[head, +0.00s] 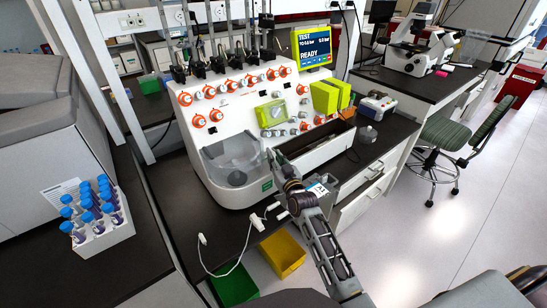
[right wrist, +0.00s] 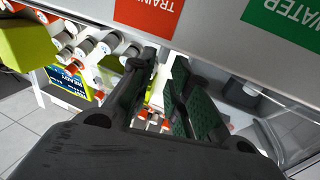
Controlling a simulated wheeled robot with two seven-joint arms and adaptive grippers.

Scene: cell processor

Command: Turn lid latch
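The white cell processor (head: 240,105) stands on a dark bench. Its clear lid (head: 228,155) is closed over the round chamber at the front left, and part of the lid shows at the right of the right wrist view (right wrist: 292,125). My right gripper (head: 273,158) is at the lid's right side, by the machine's front. In the right wrist view its two dark fingers with green pads (right wrist: 165,72) are apart with nothing visibly held between them. The lid latch cannot be made out clearly; the gripper may hide it. My left gripper is not in view.
A dark open trough (head: 315,140) lies right of the lid. A rack of blue-capped tubes (head: 98,228) stands at left.

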